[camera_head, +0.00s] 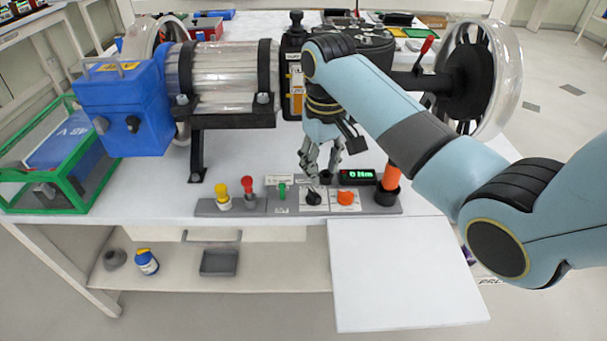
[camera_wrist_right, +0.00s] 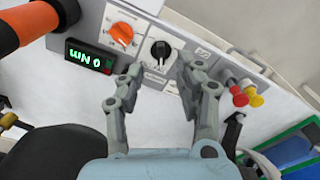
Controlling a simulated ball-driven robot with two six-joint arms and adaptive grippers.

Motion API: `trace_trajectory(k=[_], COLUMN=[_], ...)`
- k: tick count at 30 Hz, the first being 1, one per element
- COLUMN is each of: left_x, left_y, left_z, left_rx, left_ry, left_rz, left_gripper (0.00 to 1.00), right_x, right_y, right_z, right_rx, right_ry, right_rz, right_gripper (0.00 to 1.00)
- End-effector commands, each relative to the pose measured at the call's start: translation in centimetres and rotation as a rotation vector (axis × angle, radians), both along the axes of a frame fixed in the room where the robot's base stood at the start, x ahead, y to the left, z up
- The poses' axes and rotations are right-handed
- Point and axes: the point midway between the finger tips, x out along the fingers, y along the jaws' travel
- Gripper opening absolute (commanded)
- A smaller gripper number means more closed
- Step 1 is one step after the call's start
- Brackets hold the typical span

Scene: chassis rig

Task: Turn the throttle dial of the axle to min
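The control panel (camera_head: 258,208) lies along the front of the white table. It carries a black dial (camera_head: 314,196), also in the right wrist view (camera_wrist_right: 160,50), and an orange dial (camera_head: 346,198), also in the right wrist view (camera_wrist_right: 122,34). I cannot read which is the throttle dial. My right gripper (camera_head: 320,173) is open above and behind the black dial. In the right wrist view its fingertips (camera_wrist_right: 158,67) are apart, with the black dial between and just beyond them. No contact shows. My left gripper is not in view.
A green display (camera_head: 356,176) reads 0 Nm. An orange handle (camera_head: 391,178) stands right of it. Red (camera_head: 247,185) and yellow (camera_head: 222,190) knobs and a green switch (camera_head: 282,190) sit left of the dials. The axle rig with a blue motor (camera_head: 125,105) stands behind.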

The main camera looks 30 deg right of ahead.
Motion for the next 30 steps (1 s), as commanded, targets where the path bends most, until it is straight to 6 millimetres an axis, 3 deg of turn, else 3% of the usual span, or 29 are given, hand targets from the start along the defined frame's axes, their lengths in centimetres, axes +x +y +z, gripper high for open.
trace_trajectory(k=[2, 5, 15, 21, 30], left_x=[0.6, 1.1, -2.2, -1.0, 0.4], left_y=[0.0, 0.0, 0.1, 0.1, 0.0], left_z=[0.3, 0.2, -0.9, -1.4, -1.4], left_rx=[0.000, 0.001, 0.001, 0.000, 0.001], left_ry=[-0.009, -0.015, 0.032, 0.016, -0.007], left_rz=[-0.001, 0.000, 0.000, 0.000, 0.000], left_gripper=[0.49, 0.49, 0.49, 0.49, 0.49], right_x=[0.8, 1.1, 1.0, 1.0, 1.0], right_y=[-0.1, -0.1, -0.1, -0.1, -0.1], right_z=[0.9, 0.6, -5.7, -8.7, -9.7], right_rx=[0.007, 0.009, 0.009, 0.009, 0.009], right_ry=[0.014, 0.021, 0.021, 0.018, 0.017], right_rz=[-0.005, -0.007, -0.006, -0.007, -0.006], right_gripper=[0.36, 0.36, 0.36, 0.36, 0.36])
